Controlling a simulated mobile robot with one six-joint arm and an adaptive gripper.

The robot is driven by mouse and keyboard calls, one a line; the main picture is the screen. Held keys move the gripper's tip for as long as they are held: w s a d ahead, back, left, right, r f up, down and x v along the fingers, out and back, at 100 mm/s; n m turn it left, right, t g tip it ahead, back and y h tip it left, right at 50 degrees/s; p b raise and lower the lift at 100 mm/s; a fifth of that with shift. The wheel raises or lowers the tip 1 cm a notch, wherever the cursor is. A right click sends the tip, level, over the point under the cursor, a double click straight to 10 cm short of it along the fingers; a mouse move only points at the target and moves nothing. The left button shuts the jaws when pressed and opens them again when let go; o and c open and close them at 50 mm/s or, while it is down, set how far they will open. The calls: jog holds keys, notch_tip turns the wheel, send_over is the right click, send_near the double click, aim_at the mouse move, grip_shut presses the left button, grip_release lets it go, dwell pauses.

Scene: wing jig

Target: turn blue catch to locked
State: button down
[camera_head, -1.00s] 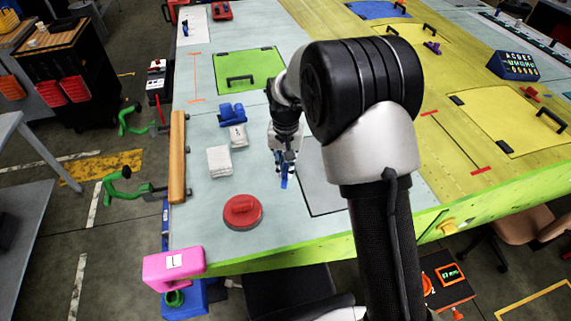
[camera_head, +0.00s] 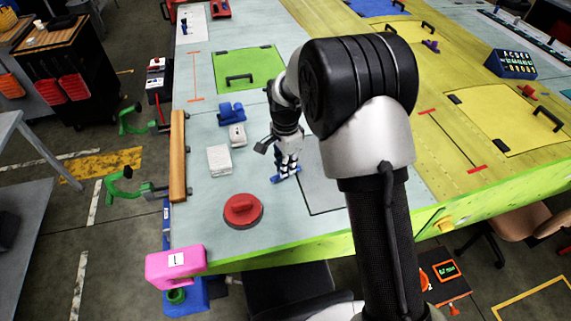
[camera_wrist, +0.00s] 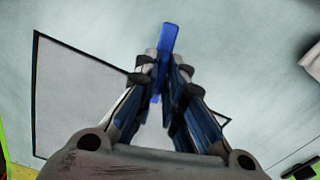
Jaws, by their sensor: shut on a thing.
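The blue catch (camera_head: 287,174) lies on the pale wing surface at the left edge of a grey outlined panel (camera_head: 323,190). In the wrist view the blue catch (camera_wrist: 168,42) sticks out between and beyond the fingertips. My gripper (camera_head: 285,166) points down at the catch and is shut on it; the fingers (camera_wrist: 163,75) also close around it in the wrist view. The fingers hide the catch's middle, and I cannot read any lock mark.
A red round handle (camera_head: 243,210) stands in front and left. White blocks (camera_head: 219,159) and a blue block (camera_head: 232,112) lie to the left. A pink clamp (camera_head: 175,266) sits at the near corner. A green panel (camera_head: 245,68) is farther back.

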jog(key=shift+m, duration=1.6)
jog(key=c, duration=1.7)
grip_release()
notch_tip(320, 180, up, 12)
